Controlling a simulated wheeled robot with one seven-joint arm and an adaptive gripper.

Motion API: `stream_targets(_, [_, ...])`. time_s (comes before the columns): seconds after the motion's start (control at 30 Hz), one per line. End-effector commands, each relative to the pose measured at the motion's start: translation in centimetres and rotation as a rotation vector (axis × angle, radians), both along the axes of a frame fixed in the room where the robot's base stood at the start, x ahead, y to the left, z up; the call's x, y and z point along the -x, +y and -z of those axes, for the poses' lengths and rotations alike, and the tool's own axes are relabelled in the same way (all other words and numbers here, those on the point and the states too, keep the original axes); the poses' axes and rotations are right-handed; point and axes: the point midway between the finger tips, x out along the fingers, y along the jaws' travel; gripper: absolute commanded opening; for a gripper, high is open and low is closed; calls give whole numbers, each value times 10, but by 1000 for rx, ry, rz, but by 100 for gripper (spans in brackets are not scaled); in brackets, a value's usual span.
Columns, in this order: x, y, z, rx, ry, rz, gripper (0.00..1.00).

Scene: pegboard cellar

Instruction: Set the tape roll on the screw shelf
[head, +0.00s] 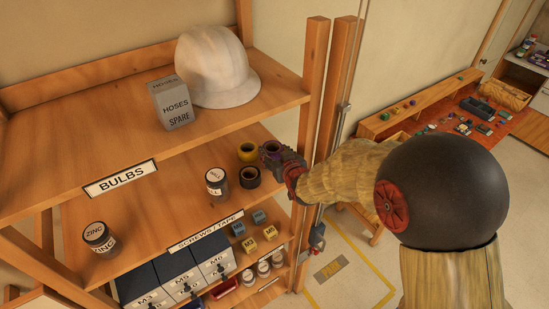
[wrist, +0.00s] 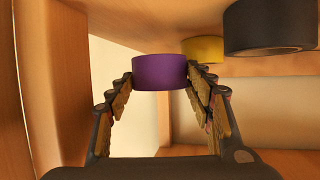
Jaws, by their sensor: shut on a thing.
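A purple tape roll (wrist: 160,72) is held between the two fingers of my gripper (wrist: 160,80) in the wrist view. In the head view my gripper (head: 275,156) is at the right end of the shelf labelled SCREWS / TAPE (head: 140,225), and the roll (head: 271,147) shows only in part there. The roll is beside a yellow tape roll (head: 247,152) and a black tape roll (head: 249,177), both on that shelf. I cannot tell whether the held roll touches the board.
Two ZINC cans (head: 216,182) (head: 99,237) stand on the same shelf. The shelf labelled BULBS above holds a HOSES box (head: 171,103) and a white hard hat (head: 217,70). Bins (head: 183,274) and small boxes are below. A wooden post (head: 318,90) rises close to my gripper.

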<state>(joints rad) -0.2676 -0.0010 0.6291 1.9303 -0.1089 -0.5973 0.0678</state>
Motion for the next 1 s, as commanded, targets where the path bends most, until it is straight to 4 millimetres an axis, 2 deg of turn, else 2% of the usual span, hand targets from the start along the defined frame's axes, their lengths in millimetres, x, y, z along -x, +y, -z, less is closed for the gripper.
stream_targets(0.2, [-1, 1, 29, 2, 2, 0, 25])
stream_targets(0.63, [-1, 0, 35, 1, -1, 0, 25])
stream_targets(0.67, [0, 0, 35, 1, 1, 0, 54])
stream_targets(0.77, [0, 0, 34, 1, 1, 0, 60])
stream_targets(1.0, [0, 0, 34, 1, 1, 0, 60])
